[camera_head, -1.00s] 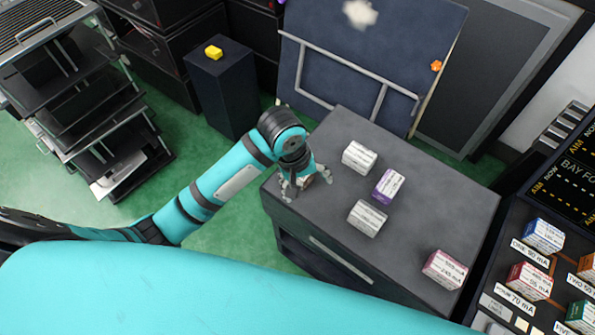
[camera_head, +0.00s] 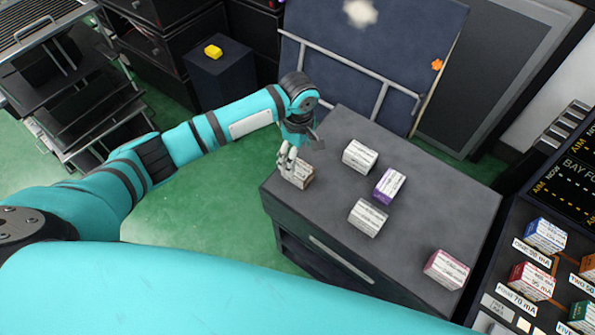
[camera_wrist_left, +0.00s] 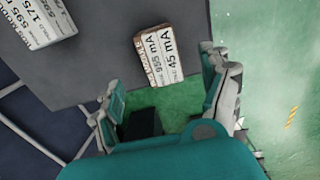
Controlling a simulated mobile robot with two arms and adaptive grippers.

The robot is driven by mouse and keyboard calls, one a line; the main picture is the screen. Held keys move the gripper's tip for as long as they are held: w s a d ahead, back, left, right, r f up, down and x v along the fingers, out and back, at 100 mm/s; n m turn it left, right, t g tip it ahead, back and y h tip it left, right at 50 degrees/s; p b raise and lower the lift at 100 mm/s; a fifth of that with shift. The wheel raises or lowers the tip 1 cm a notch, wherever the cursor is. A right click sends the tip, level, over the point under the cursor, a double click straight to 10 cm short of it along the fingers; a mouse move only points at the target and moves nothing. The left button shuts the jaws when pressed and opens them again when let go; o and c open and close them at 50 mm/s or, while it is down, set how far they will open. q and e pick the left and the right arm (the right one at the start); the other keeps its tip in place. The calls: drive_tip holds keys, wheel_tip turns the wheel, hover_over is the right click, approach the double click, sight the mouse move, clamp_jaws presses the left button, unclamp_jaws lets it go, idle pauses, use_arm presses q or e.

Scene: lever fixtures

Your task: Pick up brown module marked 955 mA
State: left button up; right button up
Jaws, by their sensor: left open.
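The brown module (camera_head: 301,175) rests on the dark cabinet top near its left corner; its white label faces the camera. In the left wrist view the brown module (camera_wrist_left: 160,57) shows "955 mA" and "45 mA" on its label, with a brown edge. My left gripper (camera_head: 289,163) is at the module's left side in the head view and partly covers it. In the wrist view my left gripper (camera_wrist_left: 163,82) has its fingers spread apart with nothing held; the module lies ahead of the gap. Contact cannot be told. My right gripper is not in view.
On the cabinet top (camera_head: 325,225) stand a white module (camera_head: 360,157), a purple one (camera_head: 389,186), a grey-white one (camera_head: 367,218) and a pink one (camera_head: 446,270). A panel with labelled modules (camera_head: 530,281) is at right. A yellow object (camera_head: 213,52) sits on a dark pedestal (camera_head: 225,95).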

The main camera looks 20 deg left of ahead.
sight(298, 166)
use_arm(q)
wheel_tip(298, 166, down, 7)
drive_tip(key=shift+a+f, duration=0.1)
drive_tip(key=shift+f, duration=0.05)
idle(0.4)
drive_tip(key=shift+c, duration=0.3)
drive_tip(key=c, duration=1.3)
